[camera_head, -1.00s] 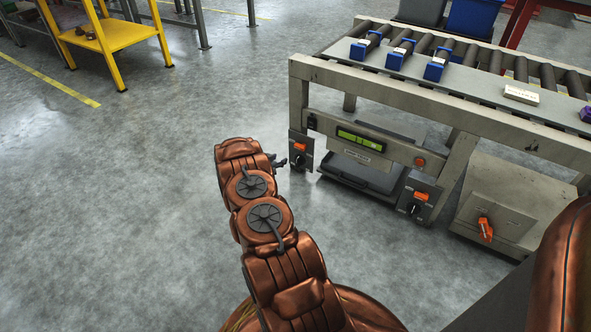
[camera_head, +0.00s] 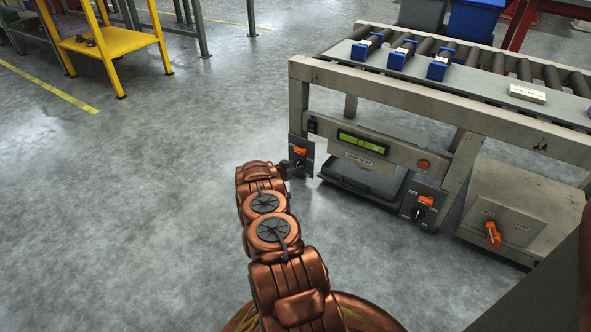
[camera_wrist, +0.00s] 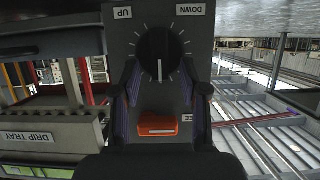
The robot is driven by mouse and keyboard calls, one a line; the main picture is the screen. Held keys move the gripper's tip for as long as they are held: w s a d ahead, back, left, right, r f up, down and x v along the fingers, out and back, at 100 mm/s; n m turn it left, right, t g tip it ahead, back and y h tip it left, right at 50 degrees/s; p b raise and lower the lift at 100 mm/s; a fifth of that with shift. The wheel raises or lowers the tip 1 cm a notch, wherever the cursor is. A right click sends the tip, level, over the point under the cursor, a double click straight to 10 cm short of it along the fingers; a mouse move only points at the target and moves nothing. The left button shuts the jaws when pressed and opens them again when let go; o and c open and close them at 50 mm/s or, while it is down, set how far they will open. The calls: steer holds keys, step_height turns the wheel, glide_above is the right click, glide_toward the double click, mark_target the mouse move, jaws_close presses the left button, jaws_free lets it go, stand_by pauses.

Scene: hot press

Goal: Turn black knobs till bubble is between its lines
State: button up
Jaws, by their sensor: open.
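The green level window (camera_head: 362,142) is on the press frame's front; its bubble and lines are too small to read in the head view. The left black knob, largely hidden by my gripper there, is on a dark plate (camera_head: 307,158) at the frame's left leg. In the upside-down wrist view a black knob (camera_wrist: 158,58) with a white pointer sits between "UP" and "DOWN" labels. My gripper (camera_wrist: 161,88) is open, its fingers either side of the knob's near side; contact is unclear. My gripper (camera_head: 288,169) also shows at the left plate. The right black knob (camera_head: 417,213) stands free.
An orange part (camera_wrist: 157,127) lies between the fingers below the knob; one also sits above the right knob (camera_head: 425,200). A drip tray (camera_head: 362,182) hangs under the frame. A grey box with an orange handle (camera_head: 493,235) stands at right.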

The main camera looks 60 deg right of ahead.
steer(key=shift+d+f, duration=0.1)
steer(key=shift+d, duration=0.1)
jaws_close()
stand_by(0.4)
